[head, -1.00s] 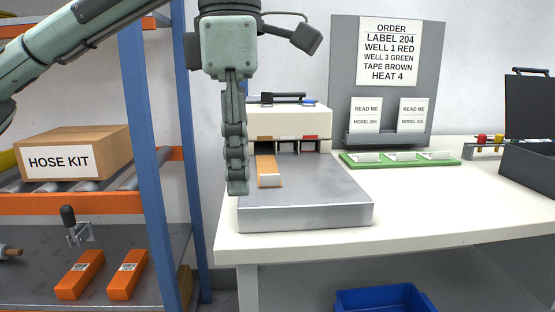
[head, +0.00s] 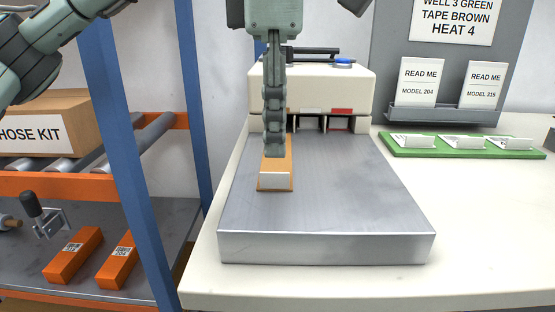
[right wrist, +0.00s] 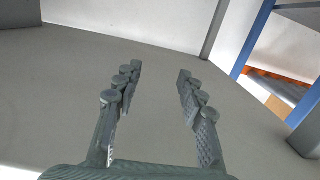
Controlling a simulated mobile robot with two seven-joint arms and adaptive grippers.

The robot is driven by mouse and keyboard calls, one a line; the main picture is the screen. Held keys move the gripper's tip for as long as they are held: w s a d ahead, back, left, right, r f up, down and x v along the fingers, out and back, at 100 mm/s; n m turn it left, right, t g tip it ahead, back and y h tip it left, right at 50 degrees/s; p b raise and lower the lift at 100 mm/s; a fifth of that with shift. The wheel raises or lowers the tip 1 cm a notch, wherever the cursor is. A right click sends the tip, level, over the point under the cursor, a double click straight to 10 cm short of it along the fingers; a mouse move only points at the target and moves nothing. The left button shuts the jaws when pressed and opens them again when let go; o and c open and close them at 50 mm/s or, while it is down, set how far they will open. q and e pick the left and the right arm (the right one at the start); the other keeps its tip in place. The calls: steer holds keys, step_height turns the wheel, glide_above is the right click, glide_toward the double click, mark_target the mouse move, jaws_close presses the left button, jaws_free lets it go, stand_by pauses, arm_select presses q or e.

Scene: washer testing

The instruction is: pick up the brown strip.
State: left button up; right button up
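The brown strip (head: 283,165) is orange-brown with a white front end. It lies on the metal plate (head: 340,200), in front of the leftmost slot of a cream box (head: 310,90). My left gripper (head: 273,150) points down over the strip and hides part of it. Its fingers line up edge-on, so the gap between them is hidden, and I cannot tell whether they touch the strip. My right gripper (right wrist: 158,85) is open and empty in the right wrist view, above a grey floor.
White and red tabs mark the box's other slots. A green tray (head: 450,152) with white cards and a grey sign stand (head: 400,115) are to the right. A blue post (head: 125,150) of the orange shelf rises on the left. The plate's right side is clear.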

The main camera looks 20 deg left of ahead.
mark_target(274, 188)
arm_select(q)
step_height(274, 188, down, 4)
steer(key=shift+s+a+r+b, duration=0.1)
steer(key=shift+a+b, duration=0.05)
steer(key=shift+b, duration=0.15)
steer(key=shift+f, duration=0.65)
arm_select(e)
steer(key=shift+t+y, duration=0.5)
steer(key=shift+t, duration=0.4)
steer(key=r, duration=0.1)
steer(key=a+r, duration=0.1)
steer(key=r, duration=0.1)
steer(key=shift+s+a+r, duration=0.15)
steer(key=shift+a+r, duration=0.1)
steer(key=shift+r, duration=0.15)
arm_select(q)
steer(key=shift+c, duration=0.5)
jaws_close()
